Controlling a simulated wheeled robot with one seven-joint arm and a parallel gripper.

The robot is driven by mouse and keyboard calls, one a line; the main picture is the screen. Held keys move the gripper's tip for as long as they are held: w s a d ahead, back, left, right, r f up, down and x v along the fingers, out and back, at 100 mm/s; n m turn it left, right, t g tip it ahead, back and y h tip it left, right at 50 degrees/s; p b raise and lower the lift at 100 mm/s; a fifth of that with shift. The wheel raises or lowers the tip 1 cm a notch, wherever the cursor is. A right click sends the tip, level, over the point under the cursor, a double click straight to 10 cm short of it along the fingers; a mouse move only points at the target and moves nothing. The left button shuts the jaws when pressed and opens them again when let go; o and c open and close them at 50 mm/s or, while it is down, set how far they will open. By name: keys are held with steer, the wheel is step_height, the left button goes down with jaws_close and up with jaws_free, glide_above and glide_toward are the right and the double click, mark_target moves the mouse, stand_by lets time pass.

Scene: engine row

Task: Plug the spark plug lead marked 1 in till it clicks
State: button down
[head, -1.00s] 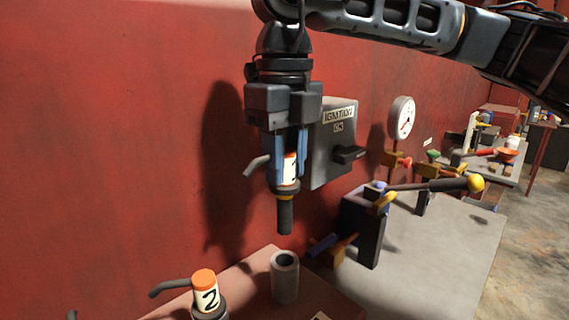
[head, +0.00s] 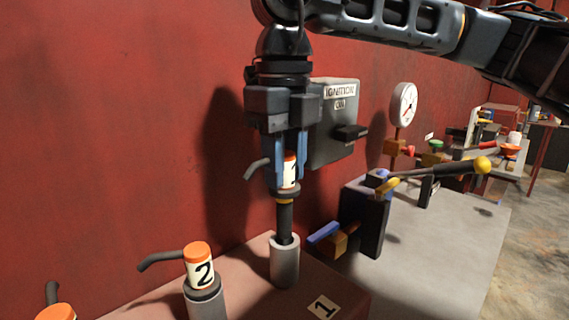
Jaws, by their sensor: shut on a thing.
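My gripper (head: 288,180) hangs fingers down and is shut on the spark plug lead marked 1 (head: 290,173). The lead has an orange top, a white label partly hidden by the blue fingers, and a dark stub of cable to the left. It is upright, and its black lower boot (head: 285,222) reaches down to the mouth of a grey tube socket (head: 284,265). The boot's tip is hidden inside or behind the tube's rim. A tag reading 1 (head: 323,306) lies on the block in front of this tube.
The lead marked 2 (head: 201,268) sits on its own tube to the left, with another orange-topped lead (head: 56,312) at the lower left. The ignition box (head: 335,125) is on the red wall behind my gripper. A blue-handled valve (head: 325,234) and a yellow-knobbed lever (head: 481,165) stand right.

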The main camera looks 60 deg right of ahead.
mark_target(284, 213)
steer(key=shift+f+b, duration=3.45)
steer(key=shift+b, duration=0.15)
steer(key=shift+f+b, duration=0.65)
steer(key=shift+b, duration=0.15)
steer(key=c, duration=0.8)
jaws_free()
steer(key=shift+o, duration=0.2)
steer(key=shift+r, duration=0.2)
step_height(284, 213, up, 8)
steer(key=shift+f+p, duration=0.2)
steer(key=shift+p, duration=0.15)
